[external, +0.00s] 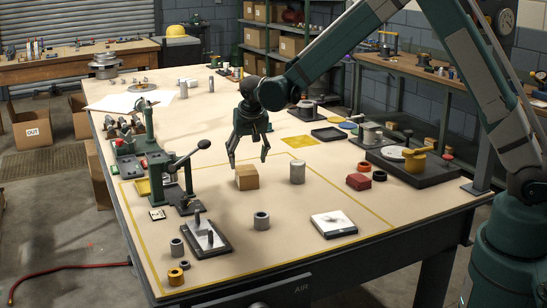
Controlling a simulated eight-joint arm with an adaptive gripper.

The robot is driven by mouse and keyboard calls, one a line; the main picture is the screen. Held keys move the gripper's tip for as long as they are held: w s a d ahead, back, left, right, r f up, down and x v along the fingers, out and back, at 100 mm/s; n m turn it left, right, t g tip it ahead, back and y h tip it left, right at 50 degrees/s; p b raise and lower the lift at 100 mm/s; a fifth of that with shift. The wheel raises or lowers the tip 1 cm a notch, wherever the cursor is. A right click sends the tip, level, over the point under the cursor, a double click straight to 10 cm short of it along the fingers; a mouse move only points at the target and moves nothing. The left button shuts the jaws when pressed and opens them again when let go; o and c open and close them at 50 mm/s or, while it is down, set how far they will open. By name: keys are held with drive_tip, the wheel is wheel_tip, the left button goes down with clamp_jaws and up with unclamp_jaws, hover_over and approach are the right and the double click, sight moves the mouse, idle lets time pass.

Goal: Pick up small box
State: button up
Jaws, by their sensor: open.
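The small box (247,177) is a brown cardboard cube. It sits on the cream tabletop inside the yellow taped outline, near the middle of the external view. My gripper (248,158) hangs from above, pointing down, with its two fingers spread wide and nothing visible between them. The fingertips appear just above the box, one toward its left and one toward its right. I cannot tell the exact depth between fingertips and box.
A grey cylinder (297,172) stands close right of the box. A green lever press (182,180) stands to the left. A white-topped square (333,223) and a dark plate (208,240) lie in front.

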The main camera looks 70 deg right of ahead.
sight(246, 170)
drive_tip(key=shift+x, duration=1.1)
drive_tip(key=shift+b+x, duration=0.55)
drive_tip(key=shift+x, duration=2)
drive_tip(key=shift+f+b, duration=0.3)
drive_tip(key=c, duration=1.3)
drive_tip(key=shift+r, duration=0.1)
drive_tip(key=shift+c, duration=0.2)
drive_tip(key=shift+r+p, duration=1)
drive_tip(key=shift+r, duration=4.15)
